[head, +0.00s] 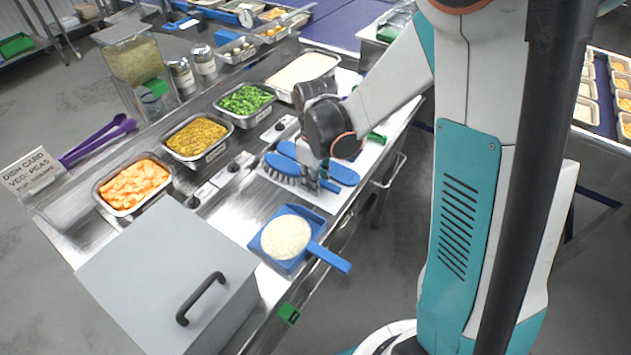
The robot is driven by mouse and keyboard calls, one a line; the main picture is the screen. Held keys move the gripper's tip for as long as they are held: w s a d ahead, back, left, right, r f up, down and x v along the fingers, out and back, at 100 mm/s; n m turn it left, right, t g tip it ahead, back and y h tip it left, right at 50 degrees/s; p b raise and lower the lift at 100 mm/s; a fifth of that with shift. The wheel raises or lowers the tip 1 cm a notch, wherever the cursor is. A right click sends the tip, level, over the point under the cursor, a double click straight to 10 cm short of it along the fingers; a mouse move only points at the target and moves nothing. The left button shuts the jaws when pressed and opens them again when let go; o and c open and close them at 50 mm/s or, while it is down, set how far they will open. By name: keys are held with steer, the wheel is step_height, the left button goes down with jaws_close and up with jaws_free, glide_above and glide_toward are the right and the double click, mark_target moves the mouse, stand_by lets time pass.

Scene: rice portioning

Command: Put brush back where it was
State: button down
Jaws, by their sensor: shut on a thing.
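A blue brush (283,171) with dark bristles is at the middle of the steel counter, in the head view. My gripper (316,177) points down just right of its bristle head and is shut at the brush. The fingertips and the exact grip are small and partly hidden. The brush is over or on a pale mat (303,200); I cannot tell whether it touches it. More blue pieces show behind it and to the right (343,173), partly hidden by my gripper.
A grey lidded box (150,270) stands front left. Pans of carrots (134,186), yellow food (198,137) and peas (245,99) line the back. Purple tongs (97,140) lie left.

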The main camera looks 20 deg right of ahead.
steer(key=shift+f, duration=0.15)
steer(key=c, duration=1.4)
jaws_free()
steer(key=shift+c, duration=0.2)
step_height(320, 180, up, 13)
steer(key=p, duration=0.4)
steer(key=s+r+m+t, duration=0.7)
steer(key=s+r, duration=0.3)
steer(key=s, duration=0.5)
